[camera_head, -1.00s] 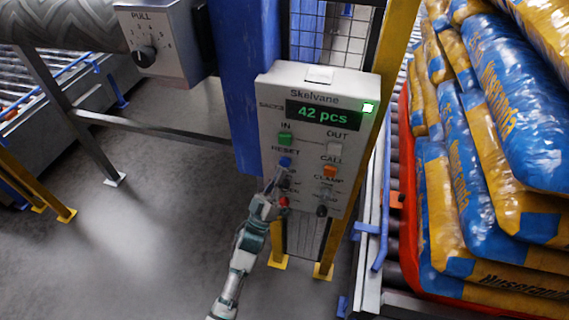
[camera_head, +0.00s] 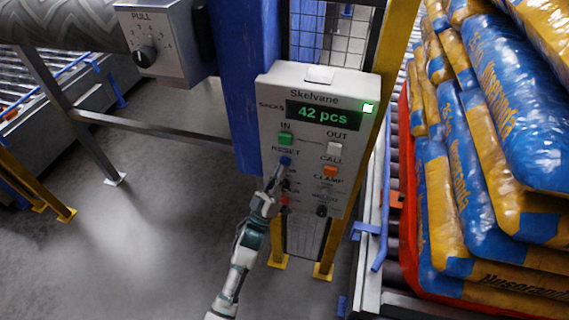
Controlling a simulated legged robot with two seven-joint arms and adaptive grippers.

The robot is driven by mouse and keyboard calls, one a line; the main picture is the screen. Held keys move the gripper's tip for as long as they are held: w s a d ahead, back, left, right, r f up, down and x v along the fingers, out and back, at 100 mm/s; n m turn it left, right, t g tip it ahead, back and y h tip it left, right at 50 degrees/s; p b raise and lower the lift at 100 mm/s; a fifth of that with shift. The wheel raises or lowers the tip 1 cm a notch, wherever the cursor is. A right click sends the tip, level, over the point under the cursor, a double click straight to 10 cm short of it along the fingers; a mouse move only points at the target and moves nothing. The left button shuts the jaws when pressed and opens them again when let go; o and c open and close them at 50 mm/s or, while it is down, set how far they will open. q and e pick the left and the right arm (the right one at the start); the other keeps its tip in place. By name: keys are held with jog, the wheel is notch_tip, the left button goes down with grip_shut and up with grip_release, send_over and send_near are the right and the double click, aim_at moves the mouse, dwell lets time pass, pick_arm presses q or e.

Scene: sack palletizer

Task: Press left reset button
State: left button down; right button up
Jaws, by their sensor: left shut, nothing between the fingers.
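The grey control box (camera_head: 312,90) stands in the middle, with a green display (camera_head: 323,115) reading 42 pcs. The gripper partly hides the controls below the button. My right gripper is not in view.
A white OUT button (camera_head: 334,149) and an orange CALL button (camera_head: 330,171) sit on the box's right side. Blue and yellow sacks (camera_head: 520,110) are stacked at the right. A PULL dial box (camera_head: 160,45) is at the upper left. The floor (camera_head: 150,220) at left is clear.

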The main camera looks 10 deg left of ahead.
pick_arm(q)
jog(key=shift+w, duration=0.45)
dwell(0.3)
jog(key=shift+s, duration=0.15)
jog(key=shift+s+p, duration=0.3)
jog(key=shift+s, duration=0.5)
jog(key=s+p, duration=0.1)
jog(key=s, duration=0.4)
jog(key=shift+a+p, duration=0.1)
jog(key=shift+p, duration=0.25)
dwell(0.4)
